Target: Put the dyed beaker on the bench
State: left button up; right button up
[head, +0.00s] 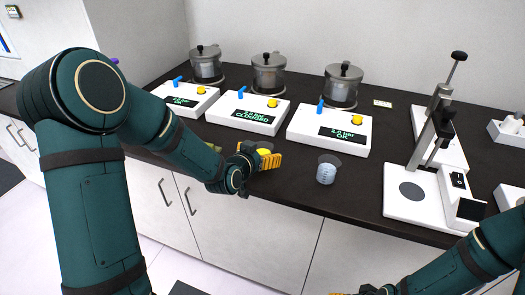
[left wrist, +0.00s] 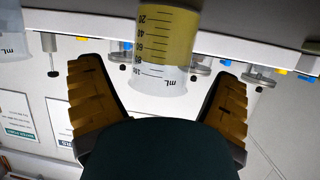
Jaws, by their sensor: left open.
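In the left wrist view a clear beaker with yellow liquid (left wrist: 168,38) and a printed mL scale shows upside down, in line with the gap between my left fingers. My left gripper (head: 266,160) is open, with a finger on either side of that beaker; I cannot tell whether either touches it. In the head view it is at the front edge of the dark bench (head: 300,183), with a bit of yellow beside the fingers and the beaker mostly hidden. My right gripper (head: 362,291) is cut off at the bottom edge, its opening unclear.
A second beaker with pale bluish contents (head: 326,171) stands near the bench's front edge, right of my left gripper. Several white units with displays and grey pots line the back. A white press stand (head: 408,205) is at the right. Bench between beaker and stand is clear.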

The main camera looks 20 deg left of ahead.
pick_arm(q)
jog(key=v, duration=1)
jog(key=s+d+f+n+g, duration=0.1)
jog(key=s+d+f+g, duration=0.3)
jog(key=f, duration=0.5)
jog(key=s+d+f+n+g+h, duration=0.1)
jog(key=s+d+f+g, duration=0.3)
jog(key=f, duration=0.4)
jog(key=s+d+f+g+h, duration=0.1)
jog(key=s+d+f+g, duration=0.3)
jog(key=s+d+f, duration=0.2)
notch_tip(320, 180, down, 4)
jog(key=shift+s+r+n+p, duration=0.15)
jog(key=shift+s+n+p, duration=0.25)
jog(key=shift+s, duration=0.55)
